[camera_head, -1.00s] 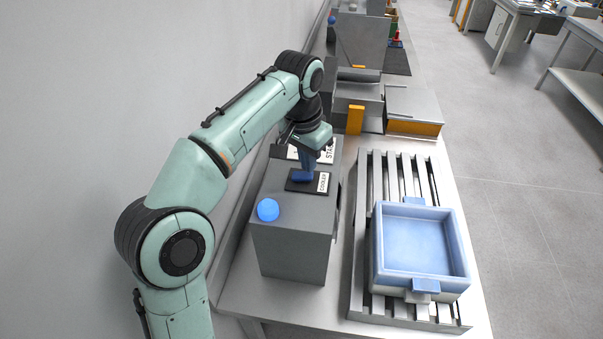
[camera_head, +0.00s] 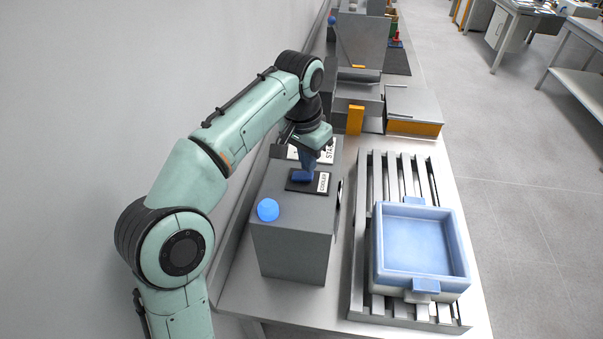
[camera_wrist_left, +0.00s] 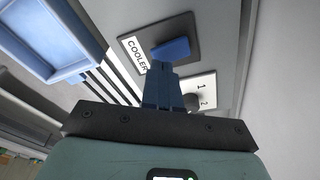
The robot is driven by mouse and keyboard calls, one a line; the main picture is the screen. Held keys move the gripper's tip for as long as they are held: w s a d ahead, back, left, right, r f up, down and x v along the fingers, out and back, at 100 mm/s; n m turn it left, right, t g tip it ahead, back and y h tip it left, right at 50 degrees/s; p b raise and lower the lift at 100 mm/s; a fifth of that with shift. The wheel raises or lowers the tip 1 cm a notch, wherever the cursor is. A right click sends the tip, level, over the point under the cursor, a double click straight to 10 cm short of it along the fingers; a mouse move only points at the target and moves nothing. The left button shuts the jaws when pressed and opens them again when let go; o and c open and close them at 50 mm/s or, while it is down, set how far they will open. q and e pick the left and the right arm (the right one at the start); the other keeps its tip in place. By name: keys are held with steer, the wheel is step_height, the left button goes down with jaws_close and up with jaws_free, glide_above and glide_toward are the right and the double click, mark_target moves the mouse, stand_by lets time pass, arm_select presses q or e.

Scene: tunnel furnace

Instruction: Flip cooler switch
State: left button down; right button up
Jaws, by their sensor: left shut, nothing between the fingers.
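The blue cooler switch (camera_head: 302,176) sits on a dark plate labelled COOLER (camera_head: 323,182) on top of a grey box (camera_head: 292,232). In the left wrist view the switch (camera_wrist_left: 170,49) is a blue rocker beside the COOLER label (camera_wrist_left: 134,54). My left gripper (camera_head: 307,168) is over the plate, shut and empty. In the left wrist view its blue fingertips (camera_wrist_left: 160,70) are together at the edge of the switch; I cannot tell whether they press on it. My right gripper is not in view.
A blue round lamp (camera_head: 268,209) is on the box's near corner. A blue tray (camera_head: 462,243) rests on the slatted rack (camera_head: 357,290) to the right. A dial (camera_wrist_left: 191,101) marked with numbers lies next to the fingers. The wall is close on the left.

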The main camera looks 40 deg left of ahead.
mark_target(308, 175)
arm_select(q)
steer(key=shift+f+b, duration=0.5)
steer(key=shift+f, duration=0.45)
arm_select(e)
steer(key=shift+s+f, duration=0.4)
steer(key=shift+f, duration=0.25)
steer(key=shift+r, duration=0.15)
arm_select(q)
steer(key=shift+r+p, duration=0.7)
steer(key=shift+r, duration=0.2)
steer(key=shift+r+p, duration=1)
steer(key=shift+r, duration=0.5)
steer(key=shift+r+p, duration=0.8)
steer(key=shift+r, duration=0.4)
steer(key=shift+w+f, duration=0.1)
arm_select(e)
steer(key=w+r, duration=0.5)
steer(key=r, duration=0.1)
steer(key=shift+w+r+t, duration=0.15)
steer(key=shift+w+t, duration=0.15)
arm_select(q)
steer(key=shift+s, duration=0.2)
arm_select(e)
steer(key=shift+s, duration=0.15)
arm_select(q)
steer(key=shift+w, duration=0.1)
